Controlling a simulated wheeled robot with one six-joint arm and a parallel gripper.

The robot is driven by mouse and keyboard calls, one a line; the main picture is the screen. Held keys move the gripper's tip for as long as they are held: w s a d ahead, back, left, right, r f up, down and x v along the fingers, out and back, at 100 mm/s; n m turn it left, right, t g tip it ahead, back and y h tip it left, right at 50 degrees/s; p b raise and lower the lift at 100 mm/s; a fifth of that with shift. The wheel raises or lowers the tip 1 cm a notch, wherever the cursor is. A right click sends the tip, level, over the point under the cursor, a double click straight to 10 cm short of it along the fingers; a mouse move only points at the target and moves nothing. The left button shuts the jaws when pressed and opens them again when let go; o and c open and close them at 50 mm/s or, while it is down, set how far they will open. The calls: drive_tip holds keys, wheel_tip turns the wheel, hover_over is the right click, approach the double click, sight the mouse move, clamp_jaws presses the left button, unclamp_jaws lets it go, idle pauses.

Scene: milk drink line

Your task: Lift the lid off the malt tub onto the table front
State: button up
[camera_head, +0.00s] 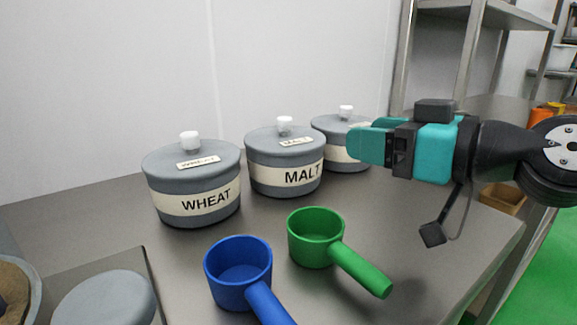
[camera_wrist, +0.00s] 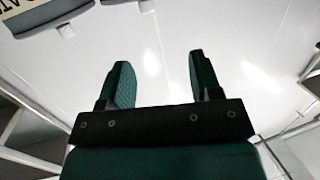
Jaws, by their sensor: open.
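The malt tub (camera_head: 284,180) is a grey round tub with a cream band reading MALT. It stands in the middle of a row on the table (camera_head: 400,235). Its grey lid (camera_head: 262,142) is on it, with a white knob (camera_head: 285,124) on top and a small label. My gripper (camera_head: 350,143) is in the air to the right of the malt tub, in front of the rear tub, pointing left. In the wrist view its two green fingers (camera_wrist: 160,78) are apart with nothing between them.
The wheat tub (camera_head: 190,203) stands to the left, lidded. A third lidded tub (camera_head: 335,129) is partly hidden behind my gripper. A green scoop (camera_head: 316,240) and a blue scoop (camera_head: 237,275) lie in front. A grey round lid-like thing (camera_head: 105,303) is at the lower left. Bare tabletop shows front right.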

sight(290, 120)
drive_tip(key=shift+t, duration=0.4)
drive_tip(key=p+x, duration=0.3)
drive_tip(key=x, duration=0.1)
drive_tip(key=p+x, duration=0.4)
drive_tip(key=w+d+p+x, duration=0.1)
drive_tip(key=p+x, duration=0.3)
drive_tip(key=shift+r, duration=0.15)
drive_tip(key=p+x, duration=0.1)
drive_tip(key=x, duration=0.1)
drive_tip(key=p+x, duration=0.2)
drive_tip(key=x, duration=0.1)
drive_tip(key=shift+w+f, duration=0.25)
drive_tip(key=shift+w+a+f, duration=0.15)
drive_tip(key=shift+w+a, duration=0.1)
drive_tip(key=shift+c, duration=0.4)
clamp_jaws()
